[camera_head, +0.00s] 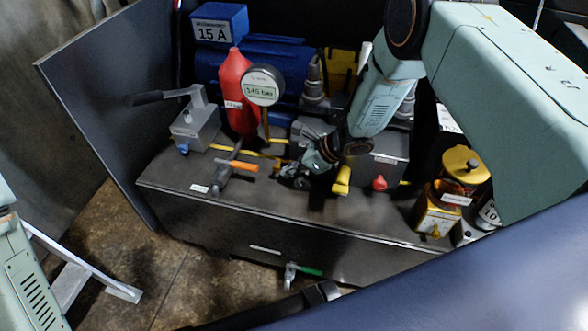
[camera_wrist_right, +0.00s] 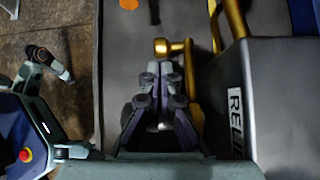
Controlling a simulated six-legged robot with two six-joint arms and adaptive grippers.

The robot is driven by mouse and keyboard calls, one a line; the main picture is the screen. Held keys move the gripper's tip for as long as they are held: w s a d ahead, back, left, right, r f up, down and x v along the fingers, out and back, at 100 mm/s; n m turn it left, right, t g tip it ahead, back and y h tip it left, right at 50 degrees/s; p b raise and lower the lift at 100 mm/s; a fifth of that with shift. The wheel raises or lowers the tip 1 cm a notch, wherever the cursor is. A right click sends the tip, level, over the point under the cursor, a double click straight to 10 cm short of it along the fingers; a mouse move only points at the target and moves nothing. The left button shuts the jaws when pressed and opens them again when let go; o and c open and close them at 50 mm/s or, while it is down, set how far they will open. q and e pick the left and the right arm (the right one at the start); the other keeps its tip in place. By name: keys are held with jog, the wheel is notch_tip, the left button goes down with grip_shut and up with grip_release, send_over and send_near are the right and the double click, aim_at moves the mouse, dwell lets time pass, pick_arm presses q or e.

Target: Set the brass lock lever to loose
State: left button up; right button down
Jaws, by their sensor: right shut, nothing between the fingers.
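The brass lock lever (camera_wrist_right: 172,46) shows in the right wrist view as a short brass bar with a round knob, just beyond my fingertips. In the head view a small brass part (camera_head: 281,163), which looks like the same lever, lies close to my right gripper (camera_head: 290,180), partly hidden by it. My right gripper also shows in the wrist view (camera_wrist_right: 162,72); it is shut and empty, its tips pointing toward the knob with a small gap apparent. I cannot tell the lever's setting. My left gripper is not in view; only part of my left arm shows at the left edge.
A grey box with a RELIEF-like label (camera_wrist_right: 234,105) and a brass pipe (camera_wrist_right: 233,18) stand right of the gripper. An orange-handled lever (camera_head: 243,167), a yellow handle (camera_head: 342,180), a gauge (camera_head: 262,86) and a red bottle (camera_head: 235,85) crowd the bench (camera_head: 290,218).

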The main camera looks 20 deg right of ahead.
jog(key=shift+w+a+r+p, duration=0.25)
jog(key=shift+r+p, duration=0.1)
jog(key=shift+r, duration=0.1)
dwell(0.3)
